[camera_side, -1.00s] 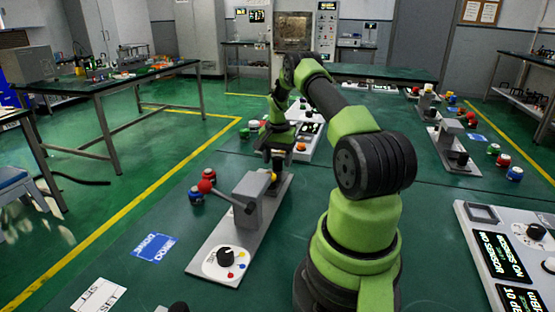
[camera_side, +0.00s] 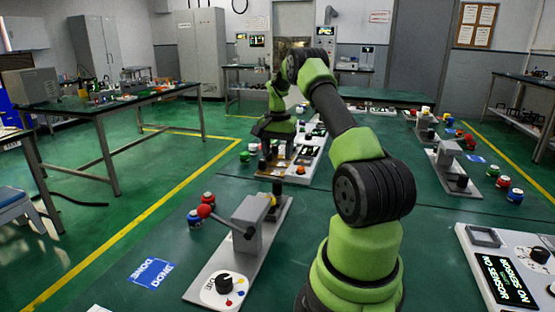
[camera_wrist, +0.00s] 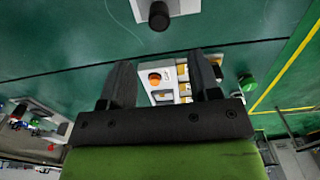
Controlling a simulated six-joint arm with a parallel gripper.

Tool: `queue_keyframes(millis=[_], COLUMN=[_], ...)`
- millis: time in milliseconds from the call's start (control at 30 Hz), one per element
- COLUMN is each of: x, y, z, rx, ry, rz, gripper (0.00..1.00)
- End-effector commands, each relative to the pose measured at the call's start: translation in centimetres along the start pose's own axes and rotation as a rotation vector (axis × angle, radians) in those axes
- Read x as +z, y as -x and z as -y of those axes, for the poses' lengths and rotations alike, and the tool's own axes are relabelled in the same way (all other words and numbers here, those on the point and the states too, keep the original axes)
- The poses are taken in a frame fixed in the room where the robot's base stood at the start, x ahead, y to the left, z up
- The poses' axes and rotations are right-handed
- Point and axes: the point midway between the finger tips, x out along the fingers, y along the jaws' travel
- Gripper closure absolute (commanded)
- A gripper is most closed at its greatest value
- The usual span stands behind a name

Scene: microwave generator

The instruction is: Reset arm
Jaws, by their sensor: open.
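My green and black arm stands in the middle of the side view. My gripper (camera_side: 272,150) hangs beyond the grey lever station (camera_side: 252,235), above the far part of the green table. In the wrist view my gripper (camera_wrist: 163,85) shows two dark fingers spread wide with nothing held between them. Between and beyond the fingers a white panel with an orange button (camera_wrist: 155,79) shows.
A blue DONE card (camera_side: 152,273) lies left of the lever station. Red and blue buttons (camera_side: 195,216) stand beside it. A white control panel (camera_side: 505,270) is at the right. A similar lever station (camera_side: 450,172) stands farther right. Green tabletop between these is clear.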

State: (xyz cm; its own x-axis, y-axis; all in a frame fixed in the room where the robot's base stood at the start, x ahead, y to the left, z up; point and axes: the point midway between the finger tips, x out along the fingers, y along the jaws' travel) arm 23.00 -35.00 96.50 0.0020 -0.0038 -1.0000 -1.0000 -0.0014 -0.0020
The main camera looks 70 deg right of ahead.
Motion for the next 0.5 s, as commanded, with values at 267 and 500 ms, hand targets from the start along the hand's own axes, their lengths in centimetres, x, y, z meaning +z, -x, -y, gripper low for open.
queue_keyframes(millis=[267, 500], x=[0.0, 0.8], y=[0.0, 1.2], z=[0.0, 0.8], rx=[0.000, -0.013], ry=[0.000, 0.031], rz=[0.000, -0.012], gripper=[0.43, 0.43])
